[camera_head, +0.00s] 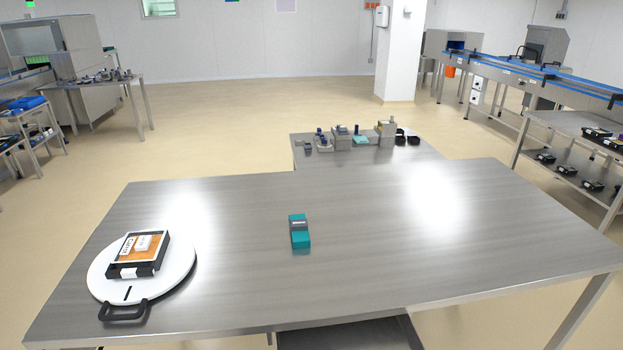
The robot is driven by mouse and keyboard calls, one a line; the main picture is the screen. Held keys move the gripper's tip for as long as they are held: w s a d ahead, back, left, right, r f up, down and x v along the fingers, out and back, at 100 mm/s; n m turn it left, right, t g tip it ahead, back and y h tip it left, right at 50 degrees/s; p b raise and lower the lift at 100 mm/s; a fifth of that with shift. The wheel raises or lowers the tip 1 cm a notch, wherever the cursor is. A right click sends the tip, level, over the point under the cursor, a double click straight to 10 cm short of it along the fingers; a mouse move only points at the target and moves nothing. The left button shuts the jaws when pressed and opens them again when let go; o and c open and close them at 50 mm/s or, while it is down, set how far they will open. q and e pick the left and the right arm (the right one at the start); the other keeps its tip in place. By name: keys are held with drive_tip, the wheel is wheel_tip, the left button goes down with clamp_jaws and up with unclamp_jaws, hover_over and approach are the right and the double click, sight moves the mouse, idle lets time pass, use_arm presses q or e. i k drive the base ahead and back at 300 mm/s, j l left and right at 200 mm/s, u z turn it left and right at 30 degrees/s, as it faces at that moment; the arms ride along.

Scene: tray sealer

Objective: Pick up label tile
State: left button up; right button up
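A small white tile (143,243) lies on the orange surface of a black-rimmed tray (163,258) at the left of the metal table. A white strip with dark writing (127,249) lies beside it on the tray. I cannot tell for sure which of the two is the label tile. The tray sits on a round white board (103,274) with a black handle (123,311). A teal and grey block (300,233) stands near the table's middle. Neither of my grippers is in view.
The metal table (400,260) is clear right of the teal block. A lower metal table (310,166) behind it holds several small devices (360,135). A conveyor (540,78) and a shelf with several black trays (566,170) stand at the right.

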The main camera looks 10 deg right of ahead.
sight(143, 243)
drive_tip(key=k+l+z, duration=0.2)
drive_tip(key=l+z, duration=0.25)
drive_tip(key=k+j, duration=0.1)
drive_tip(key=j, duration=0.3)
drive_tip(key=k+j, duration=0.1)
drive_tip(key=j, duration=0.3)
drive_tip(key=k+j, duration=0.1)
drive_tip(key=j, duration=0.3)
drive_tip(key=k+j, duration=0.1)
drive_tip(key=j, duration=0.35)
drive_tip(key=k+j, duration=0.1)
drive_tip(key=j, duration=0.3)
